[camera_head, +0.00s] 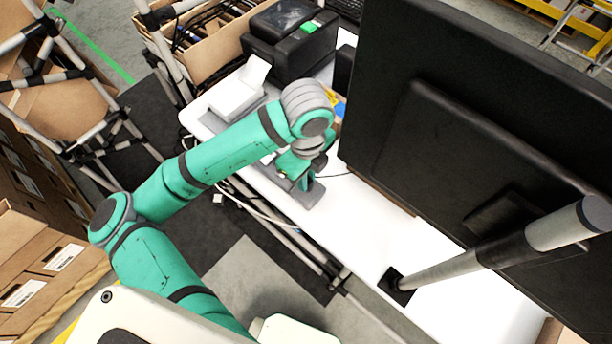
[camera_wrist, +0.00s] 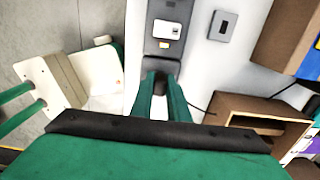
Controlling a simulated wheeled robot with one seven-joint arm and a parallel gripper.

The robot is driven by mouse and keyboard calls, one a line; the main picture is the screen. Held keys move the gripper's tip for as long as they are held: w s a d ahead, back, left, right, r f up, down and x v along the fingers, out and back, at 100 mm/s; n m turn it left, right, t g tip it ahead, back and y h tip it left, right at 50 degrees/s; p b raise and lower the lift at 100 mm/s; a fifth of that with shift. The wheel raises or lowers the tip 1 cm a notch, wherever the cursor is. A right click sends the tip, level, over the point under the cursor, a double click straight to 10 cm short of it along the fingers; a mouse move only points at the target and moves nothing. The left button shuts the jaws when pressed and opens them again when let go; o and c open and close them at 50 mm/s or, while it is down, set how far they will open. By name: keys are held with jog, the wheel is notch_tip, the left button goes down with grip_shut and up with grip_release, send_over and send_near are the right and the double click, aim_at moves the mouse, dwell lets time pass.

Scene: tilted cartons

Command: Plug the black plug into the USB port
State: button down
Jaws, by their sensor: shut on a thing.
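My gripper (camera_wrist: 160,82) is at the end of my teal arm, low over the white table; it also shows in the head view (camera_head: 303,182). Its fingers are close together on a small dark thing, most likely the black plug, which the fingers mostly hide. A thin black cable (camera_wrist: 200,108) leads off to the right of the fingers. A dark grey strip (camera_wrist: 150,65) lies under and ahead of the fingertips. On it are a white plate (camera_wrist: 167,28), perhaps the USB port, and a yellow label. I cannot tell whether the plug touches the strip.
A large black monitor-like panel (camera_head: 455,130) stands to the right of my arm. A grey pole (camera_head: 450,272) rises from the table (camera_head: 365,240). A black printer (camera_head: 290,45) and a white device (camera_head: 238,95) stand behind. An open brown box (camera_wrist: 255,112) is right of my gripper.

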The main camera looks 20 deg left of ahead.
jog(key=shift+f, duration=0.6)
dwell(0.3)
jog(key=c, duration=1.6)
grip_release()
notch_tip(320, 180, up, 11)
jog(key=shift+f, duration=0.1)
